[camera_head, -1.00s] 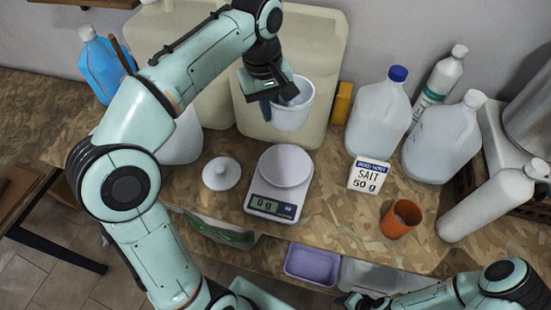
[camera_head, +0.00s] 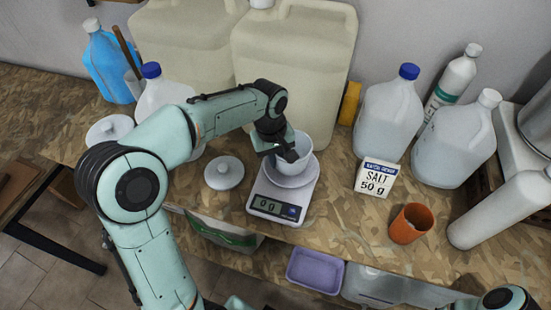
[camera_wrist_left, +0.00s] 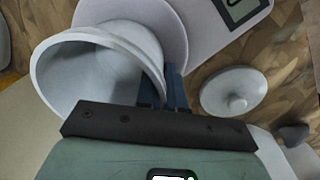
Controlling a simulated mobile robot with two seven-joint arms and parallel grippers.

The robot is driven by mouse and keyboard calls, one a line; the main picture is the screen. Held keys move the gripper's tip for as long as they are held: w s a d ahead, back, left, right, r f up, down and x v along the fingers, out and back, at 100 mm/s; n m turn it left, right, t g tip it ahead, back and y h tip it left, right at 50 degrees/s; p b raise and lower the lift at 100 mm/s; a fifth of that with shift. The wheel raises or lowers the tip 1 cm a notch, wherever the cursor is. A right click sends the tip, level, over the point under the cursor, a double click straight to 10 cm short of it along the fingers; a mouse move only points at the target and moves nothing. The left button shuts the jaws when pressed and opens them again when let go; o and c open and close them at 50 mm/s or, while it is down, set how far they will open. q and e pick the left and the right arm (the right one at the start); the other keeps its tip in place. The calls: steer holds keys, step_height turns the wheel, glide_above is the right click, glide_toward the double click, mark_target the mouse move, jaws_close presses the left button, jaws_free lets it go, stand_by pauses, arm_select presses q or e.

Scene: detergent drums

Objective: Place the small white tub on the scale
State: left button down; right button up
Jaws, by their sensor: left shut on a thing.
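The small white tub (camera_head: 301,150) is held by my left gripper (camera_head: 284,158), which is shut on its wall from the left. The tub is upright and directly over the round plate of the scale (camera_head: 291,182); I cannot tell whether it touches the plate. The scale's display (camera_head: 266,205) reads 0 g. In the left wrist view the open tub (camera_wrist_left: 95,72) appears beside the scale's pale plate (camera_wrist_left: 165,25), with blue fingers at its rim. My right gripper is out of view; only part of my right arm shows at the bottom right.
A white lid with a knob (camera_head: 223,173) lies left of the scale. Large beige jugs (camera_head: 290,60) stand behind, and a purple tray (camera_head: 315,270) sits below the front edge.

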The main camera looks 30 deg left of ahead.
arm_select(q)
steer(key=shift+f, duration=0.2)
steer(key=shift+f, duration=0.15)
steer(key=c, duration=1.3)
jaws_free()
steer(key=shift+o, duration=0.2)
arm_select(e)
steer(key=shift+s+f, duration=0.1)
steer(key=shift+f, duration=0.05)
arm_select(q)
steer(key=shift+r, duration=0.35)
step_height(320, 180, up, 12)
steer(key=p, duration=0.1)
steer(key=shift+s+a+p, duration=0.3)
steer(key=shift+s+p, duration=0.05)
steer(key=shift+p, duration=0.05)
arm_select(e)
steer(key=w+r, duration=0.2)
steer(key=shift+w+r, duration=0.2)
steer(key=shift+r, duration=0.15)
